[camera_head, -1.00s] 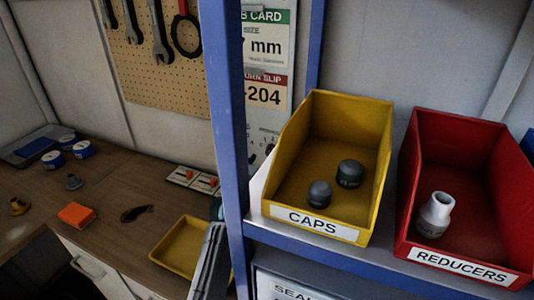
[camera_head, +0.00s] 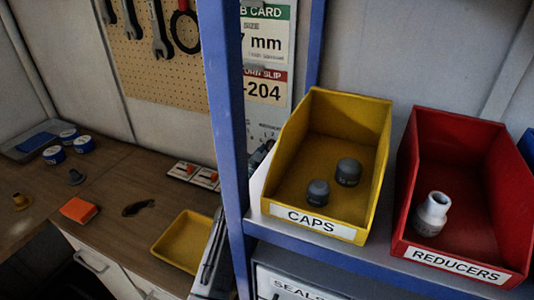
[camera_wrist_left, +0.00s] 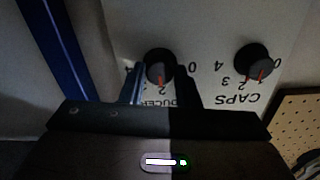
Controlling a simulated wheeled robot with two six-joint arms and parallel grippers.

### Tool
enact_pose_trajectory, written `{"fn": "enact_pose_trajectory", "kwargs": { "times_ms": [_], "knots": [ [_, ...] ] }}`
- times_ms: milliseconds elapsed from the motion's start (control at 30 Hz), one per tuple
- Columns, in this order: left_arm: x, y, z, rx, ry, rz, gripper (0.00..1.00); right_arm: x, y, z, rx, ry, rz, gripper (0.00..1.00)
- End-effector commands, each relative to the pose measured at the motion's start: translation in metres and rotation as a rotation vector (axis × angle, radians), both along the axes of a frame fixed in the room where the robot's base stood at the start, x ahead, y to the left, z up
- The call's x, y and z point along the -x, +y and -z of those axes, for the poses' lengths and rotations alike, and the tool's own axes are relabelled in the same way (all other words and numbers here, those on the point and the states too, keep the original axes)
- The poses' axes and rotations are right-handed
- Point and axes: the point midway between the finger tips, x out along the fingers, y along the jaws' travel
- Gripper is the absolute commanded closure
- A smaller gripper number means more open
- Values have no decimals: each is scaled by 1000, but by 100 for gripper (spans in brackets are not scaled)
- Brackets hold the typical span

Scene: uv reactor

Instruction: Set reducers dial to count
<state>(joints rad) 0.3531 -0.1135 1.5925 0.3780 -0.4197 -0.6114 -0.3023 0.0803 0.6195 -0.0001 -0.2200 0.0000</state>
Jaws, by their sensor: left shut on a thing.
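In the left wrist view, upside down, a white panel carries two black dials with red marks. The reducers dial (camera_wrist_left: 160,66) sits between the fingers of my left gripper (camera_wrist_left: 161,76), which is shut on it. Its red mark lies near its middle, on the side of the numeral 2; the exact setting is hard to read. The caps dial (camera_wrist_left: 253,62) is to the right and free. In the head view my left gripper (camera_head: 262,153) is by the panel behind the blue post. The red reducers bin (camera_head: 498,152) holds one grey reducer (camera_head: 432,214). My right gripper is not in view.
The blue post (camera_head: 224,130) stands in front of part of the left arm. A yellow caps bin (camera_head: 378,135) with two caps is on the shelf. A yellow tray (camera_head: 183,240) lies on the workbench (camera_head: 120,225), with several small items further left.

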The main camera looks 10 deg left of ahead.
Motion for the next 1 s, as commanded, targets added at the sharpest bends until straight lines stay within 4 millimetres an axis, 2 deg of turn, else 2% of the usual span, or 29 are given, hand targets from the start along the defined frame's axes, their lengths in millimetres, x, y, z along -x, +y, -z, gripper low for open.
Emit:
{"fn": "enact_pose_trajectory", "kwargs": {
  "times_ms": [367,1000],
  "knots": [
    [0,0,0,108,22,2,94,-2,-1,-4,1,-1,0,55],
    [0,-1,-1,565,112,1,94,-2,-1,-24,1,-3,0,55]
  ]
}}
